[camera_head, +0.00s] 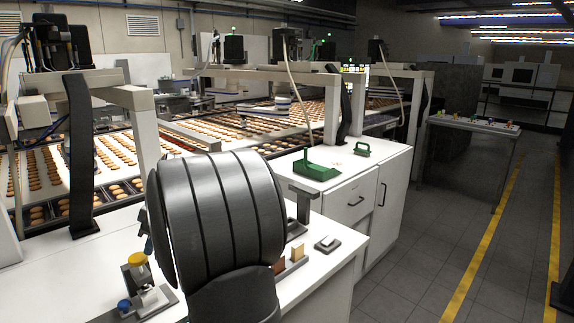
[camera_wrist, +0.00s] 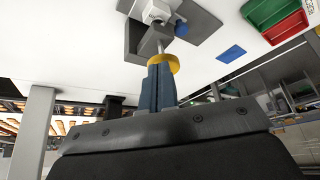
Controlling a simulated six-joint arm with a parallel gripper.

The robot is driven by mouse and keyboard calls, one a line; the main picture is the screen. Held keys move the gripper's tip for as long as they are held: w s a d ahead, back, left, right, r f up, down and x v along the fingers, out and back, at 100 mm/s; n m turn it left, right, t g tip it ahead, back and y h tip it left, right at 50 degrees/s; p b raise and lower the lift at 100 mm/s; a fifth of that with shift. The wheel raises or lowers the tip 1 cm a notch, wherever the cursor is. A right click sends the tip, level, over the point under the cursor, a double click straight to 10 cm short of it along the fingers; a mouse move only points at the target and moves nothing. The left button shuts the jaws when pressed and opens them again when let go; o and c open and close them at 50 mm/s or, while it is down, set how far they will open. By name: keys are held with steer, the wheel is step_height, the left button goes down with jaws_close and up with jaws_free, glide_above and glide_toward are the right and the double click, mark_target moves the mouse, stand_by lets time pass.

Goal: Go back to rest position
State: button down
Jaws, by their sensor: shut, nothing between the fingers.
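My gripper (camera_wrist: 157,80) is shut and empty, with its two blue-grey fingers side by side in the wrist view. A yellow knob (camera_wrist: 162,62) on a small metal device shows at the fingertips; I cannot tell whether they touch it. The same yellow knob (camera_head: 137,259) stands in the head view on a grey base at the front left of the white counter. In the head view my arm's large grey link fills the middle and hides most of my gripper; only a bluish sliver shows at its left edge, just above the knob.
A blue cap (camera_head: 124,305) sits beside the knob. The white counter (camera_head: 200,315) also holds small blocks in a holder (camera_head: 292,263) and a small grey pad (camera_head: 327,243). A green tray (camera_head: 316,170) lies farther back. Biscuit conveyors run behind. A green and red bin (camera_wrist: 280,22) shows in the wrist view.

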steer(key=r, duration=0.3)
steer(key=shift+a, duration=0.35)
steer(key=shift+f, duration=0.1)
